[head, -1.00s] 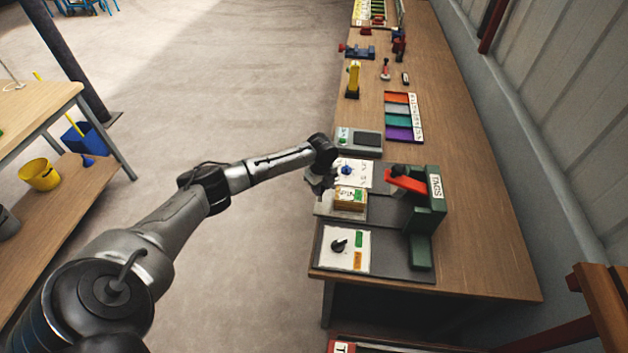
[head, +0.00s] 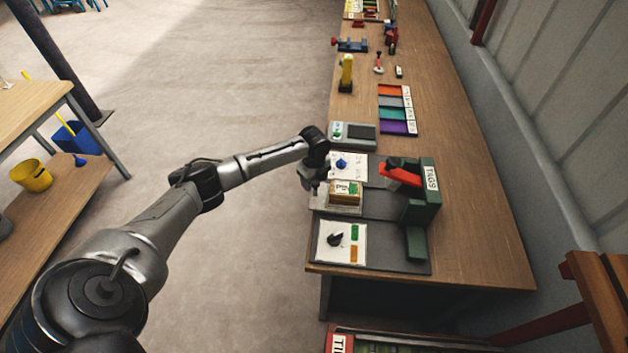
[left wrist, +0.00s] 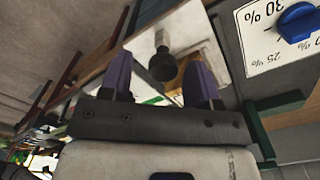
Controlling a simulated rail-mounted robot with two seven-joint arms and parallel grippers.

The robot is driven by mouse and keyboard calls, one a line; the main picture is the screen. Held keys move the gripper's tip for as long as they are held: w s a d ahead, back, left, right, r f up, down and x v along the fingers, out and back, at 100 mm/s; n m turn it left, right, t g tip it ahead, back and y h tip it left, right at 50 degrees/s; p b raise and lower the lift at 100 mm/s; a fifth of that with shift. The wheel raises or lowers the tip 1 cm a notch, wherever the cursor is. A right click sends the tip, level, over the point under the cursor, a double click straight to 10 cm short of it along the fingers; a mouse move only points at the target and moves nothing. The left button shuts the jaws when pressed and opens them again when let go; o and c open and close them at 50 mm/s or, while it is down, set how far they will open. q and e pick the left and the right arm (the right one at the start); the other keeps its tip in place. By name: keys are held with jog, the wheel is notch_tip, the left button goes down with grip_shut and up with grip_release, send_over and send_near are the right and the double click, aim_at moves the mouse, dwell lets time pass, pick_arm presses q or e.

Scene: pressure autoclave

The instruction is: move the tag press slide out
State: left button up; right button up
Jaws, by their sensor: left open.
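The tag press (head: 430,200) is a green frame with a red lever (head: 400,174) and a TAGS label, standing on the bench. Its pale slide (head: 322,203) lies at the press's left side, with a wooden block bearing a white and green label (head: 345,192) on it. My left gripper (head: 312,180) is above the slide's left end. In the left wrist view its purple fingers (left wrist: 160,72) are open, with a black knob (left wrist: 162,66) showing between them. I cannot tell whether they touch the knob. My right gripper is not in view.
A dial panel with a blue knob (head: 342,163) sits just behind the slide, and one with a black knob (head: 335,240) in front. A grey box (head: 353,136) and a tray of coloured strips (head: 396,109) stand farther back.

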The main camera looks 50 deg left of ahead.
pick_arm(q)
notch_tip(320, 180, up, 13)
jog(key=shift+r, duration=0.2)
dwell(0.3)
dwell(0.6)
